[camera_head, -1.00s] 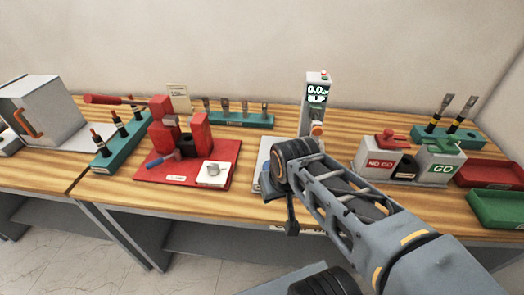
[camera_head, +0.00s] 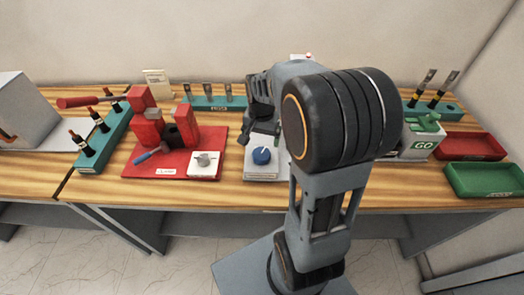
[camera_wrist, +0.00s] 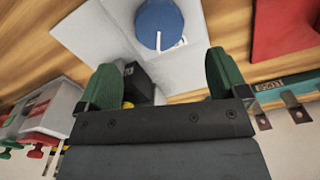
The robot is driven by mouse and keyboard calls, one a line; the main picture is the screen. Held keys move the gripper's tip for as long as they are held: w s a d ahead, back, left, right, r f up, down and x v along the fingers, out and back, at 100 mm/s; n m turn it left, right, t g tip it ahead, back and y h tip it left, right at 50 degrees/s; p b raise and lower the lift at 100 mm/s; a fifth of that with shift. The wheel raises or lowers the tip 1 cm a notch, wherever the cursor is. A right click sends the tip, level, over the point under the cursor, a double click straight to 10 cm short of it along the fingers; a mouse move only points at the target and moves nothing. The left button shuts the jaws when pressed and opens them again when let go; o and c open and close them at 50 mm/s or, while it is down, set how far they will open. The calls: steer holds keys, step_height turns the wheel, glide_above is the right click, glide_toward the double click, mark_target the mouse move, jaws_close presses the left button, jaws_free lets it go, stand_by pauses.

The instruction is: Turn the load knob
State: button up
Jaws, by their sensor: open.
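A blue round knob (camera_head: 261,156) with a white pointer line sits on a pale grey base plate (camera_head: 268,174) near the front of the bench. It also shows at the top of the wrist view (camera_wrist: 157,20), beyond the fingertips and between them sideways. My gripper (camera_wrist: 162,72) is open with green fingers, and nothing is between them. The knob is apart from the fingers. In the head view my arm hides the display post behind the plate.
The red clamp fixture (camera_head: 165,130) stands left of the blue knob. A teal tool rack (camera_head: 215,103) is behind. At right are the GO block (camera_head: 423,142), a red tray (camera_head: 470,147) and a green tray (camera_head: 484,180). Bare wood lies in front.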

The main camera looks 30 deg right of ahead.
mark_target(262, 152)
step_height(262, 152, down, 8)
steer(key=shift+r, duration=0.1)
stand_by(0.4)
steer(key=c, duration=0.9)
steer(key=shift+n, duration=0.3)
